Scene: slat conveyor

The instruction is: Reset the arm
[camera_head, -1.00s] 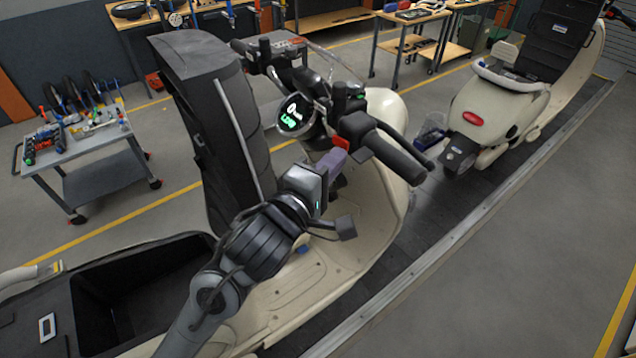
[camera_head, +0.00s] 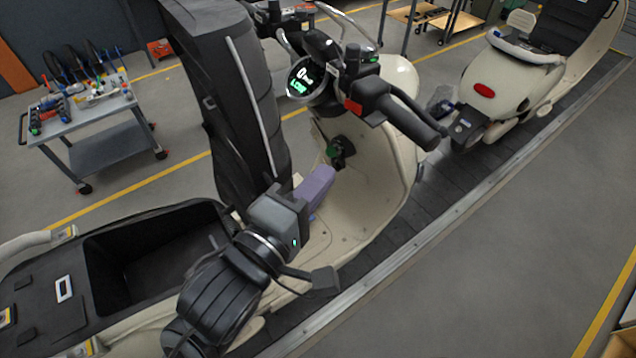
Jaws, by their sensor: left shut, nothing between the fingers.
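My left gripper (camera_head: 318,187) has purple fingers pressed together with nothing between them. It hangs over the footwell of a cream scooter (camera_head: 390,75), below the handlebar and in front of the tall black seat back (camera_head: 235,95). The left arm comes up from the bottom of the picture. A black fitting with a green part (camera_head: 340,152) shows on the scooter's inner front panel, apart from the fingertips. The right gripper is not in view.
The handlebar with its lit round display (camera_head: 305,78) is above the gripper. An open black storage box (camera_head: 170,255) is at the lower left. A second scooter (camera_head: 510,85) stands farther along the conveyor (camera_head: 465,195). A tool cart (camera_head: 90,125) stands at the left.

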